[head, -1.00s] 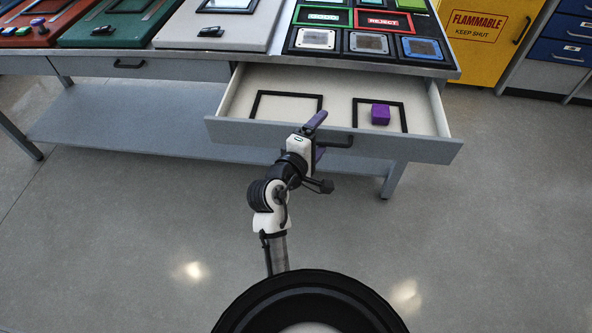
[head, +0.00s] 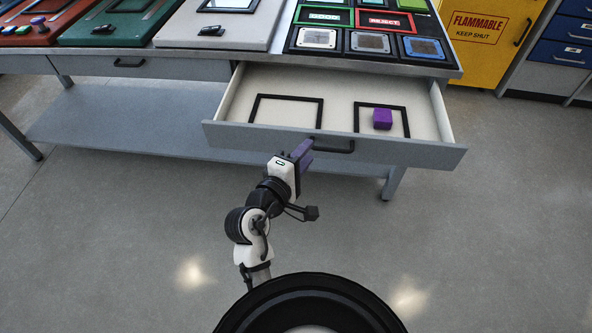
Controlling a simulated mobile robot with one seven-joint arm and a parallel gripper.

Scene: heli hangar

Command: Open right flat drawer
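The right flat drawer (head: 232,131) of the grey workbench is pulled well out, its light interior showing. Its dark bar handle (head: 335,149) is on the middle of the front panel. My gripper (head: 304,152), with purple fingers, is just in front of the drawer front at the handle's left end. The fingers overlap each other in this view, so I cannot tell their gap or whether they touch the handle. Inside the drawer are two black square frames, the left one (head: 251,108) empty and the right one (head: 406,124) with a purple block (head: 382,119) in it.
The left drawer (head: 185,69) is shut. The bench top holds coloured panels, a white panel (head: 262,30) and a black sorting board (head: 345,53). A lower shelf (head: 130,125) runs beneath. A yellow flammables cabinet (head: 480,60) stands at the right. The floor in front is clear.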

